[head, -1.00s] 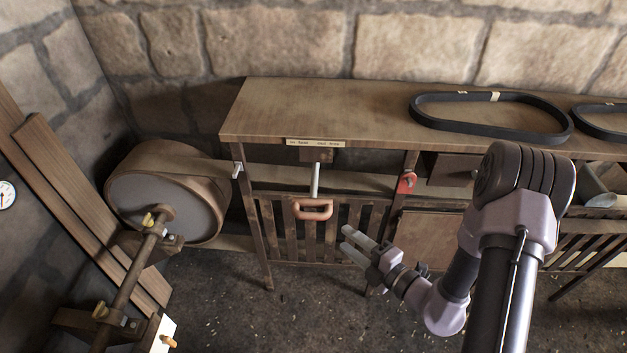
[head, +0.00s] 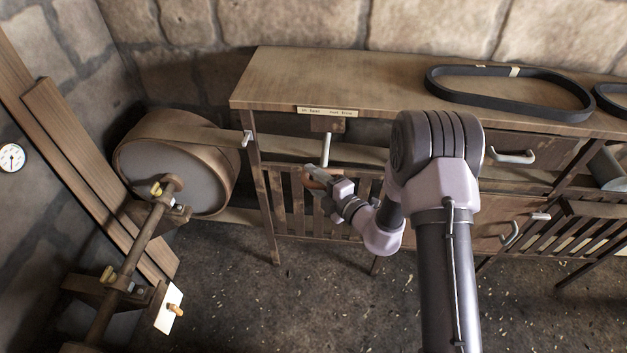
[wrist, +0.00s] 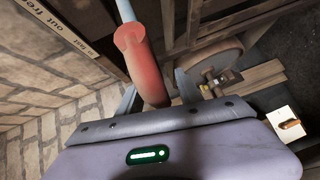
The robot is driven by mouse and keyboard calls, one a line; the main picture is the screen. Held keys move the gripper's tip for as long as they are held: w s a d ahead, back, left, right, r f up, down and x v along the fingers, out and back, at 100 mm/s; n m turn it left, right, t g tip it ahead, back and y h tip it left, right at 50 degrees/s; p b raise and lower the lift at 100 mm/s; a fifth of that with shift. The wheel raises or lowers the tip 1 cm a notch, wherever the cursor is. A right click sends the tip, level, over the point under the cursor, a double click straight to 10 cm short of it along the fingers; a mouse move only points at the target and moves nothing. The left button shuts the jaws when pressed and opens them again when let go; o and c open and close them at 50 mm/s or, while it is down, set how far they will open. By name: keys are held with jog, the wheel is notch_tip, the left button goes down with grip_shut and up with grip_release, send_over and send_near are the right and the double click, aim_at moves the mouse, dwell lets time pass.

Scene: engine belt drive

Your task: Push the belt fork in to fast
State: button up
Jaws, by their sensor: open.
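The belt fork's handle is a salmon-red grip on a pale rod (head: 326,149). It hangs under the bench front, below a label strip (head: 327,112) that seems to read "in fast" at left and "out free" at right. My gripper (head: 318,181) is at the grip, which it mostly hides in the head view. In the wrist view the red grip (wrist: 138,60) reaches down between my two open fingers (wrist: 157,95). I cannot tell whether they touch it. The fork's far end is hidden.
A flat belt (head: 290,148) runs from the large drum (head: 170,175) at left along the bench front. A shaft (head: 130,245) stands out from the drum. A loose black belt (head: 510,92) lies on the bench top (head: 380,85). The floor in front is clear.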

jog(key=shift+c, duration=0.4)
grip_shut()
jog(key=shift+s+f, duration=0.1)
jog(key=shift+f, duration=0.05)
